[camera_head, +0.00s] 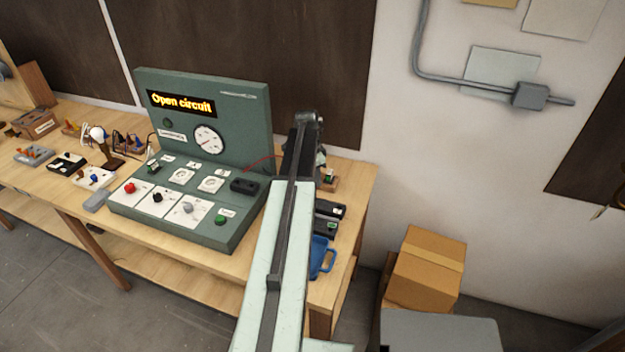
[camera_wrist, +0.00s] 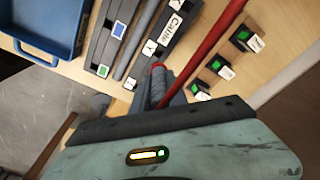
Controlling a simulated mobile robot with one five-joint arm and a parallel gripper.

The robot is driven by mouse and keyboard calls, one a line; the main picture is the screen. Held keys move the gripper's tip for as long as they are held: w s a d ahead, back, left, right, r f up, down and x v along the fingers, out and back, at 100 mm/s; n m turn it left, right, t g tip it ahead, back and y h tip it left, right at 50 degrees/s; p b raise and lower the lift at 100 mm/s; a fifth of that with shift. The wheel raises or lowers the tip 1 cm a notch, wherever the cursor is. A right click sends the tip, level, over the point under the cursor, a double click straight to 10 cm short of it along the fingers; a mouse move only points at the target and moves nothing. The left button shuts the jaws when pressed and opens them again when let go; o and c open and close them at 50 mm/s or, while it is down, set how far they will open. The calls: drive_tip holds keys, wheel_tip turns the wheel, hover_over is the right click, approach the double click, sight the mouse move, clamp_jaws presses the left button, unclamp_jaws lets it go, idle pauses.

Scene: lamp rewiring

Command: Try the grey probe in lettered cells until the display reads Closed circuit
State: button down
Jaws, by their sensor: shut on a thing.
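The green console (camera_head: 200,165) stands on the bench, and its display (camera_head: 181,102) reads "Open circuit". My gripper (camera_wrist: 160,88) is shut on what looks like the grey probe; the jaws hide most of it, and a red tip (camera_wrist: 158,66) shows between them. A red lead (camera_wrist: 215,40) runs close beside the jaws. Small dark lettered cells with green squares (camera_wrist: 224,69) lie to the right in the wrist view, apart from the jaws; their letters are too small to read. In the head view my arm hides the gripper and the probe.
A blue tray (camera_head: 321,257) sits at the bench's right end and also shows in the wrist view (camera_wrist: 47,50). Dark slotted blocks (camera_head: 328,211) lie beside it. Several small parts cover the bench's left. A cardboard box (camera_head: 428,270) stands to the right.

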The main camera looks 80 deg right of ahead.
drive_tip(key=shift+w+f+b, duration=0.15)
drive_tip(key=shift+f+b, duration=0.35)
drive_tip(key=shift+f, duration=0.1)
wheel_tip(320, 180, down, 5)
drive_tip(key=b, duration=0.5)
drive_tip(key=shift+f+b, duration=0.5)
drive_tip(key=shift+f, duration=0.05)
idle(0.8)
drive_tip(key=c, duration=1.2)
unclamp_jaws()
drive_tip(key=shift+c, duration=0.2)
drive_tip(key=shift+r, duration=0.1)
drive_tip(key=r+p, duration=0.7)
drive_tip(key=p, duration=0.1)
drive_tip(key=shift+w+a+r, duration=0.3)
drive_tip(key=shift+w+r, duration=0.1)
drive_tip(key=shift+f, duration=0.1)
